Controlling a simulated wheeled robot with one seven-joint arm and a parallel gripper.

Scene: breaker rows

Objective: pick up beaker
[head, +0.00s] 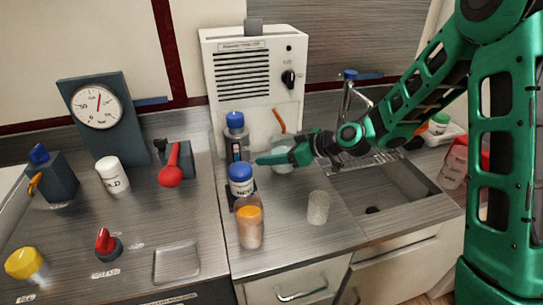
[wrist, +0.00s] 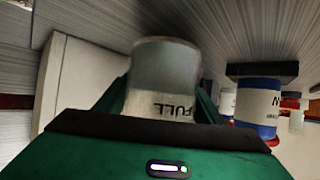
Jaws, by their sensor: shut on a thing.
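A translucent, frosted beaker (wrist: 165,70) stands between the green fingers of my gripper in the wrist view. It carries a label reading FULL, seen upside down, and the fingers are shut on it. In the head view my gripper (head: 275,158) is at the front of the white dispenser box, and the pale beaker (head: 284,143) shows partly behind it. The gripper hides part of its body, and I cannot tell whether its base touches the counter. A second clear beaker (head: 318,208) stands upright on the counter nearer the front, apart from the gripper.
Blue-capped bottles (head: 240,178) and an orange-capped bottle (head: 249,226) stand close left of my gripper. The white dispenser (head: 254,80) is behind. A sink (head: 385,190) with a tap is at right. A dial gauge (head: 97,106) and red levers are at left.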

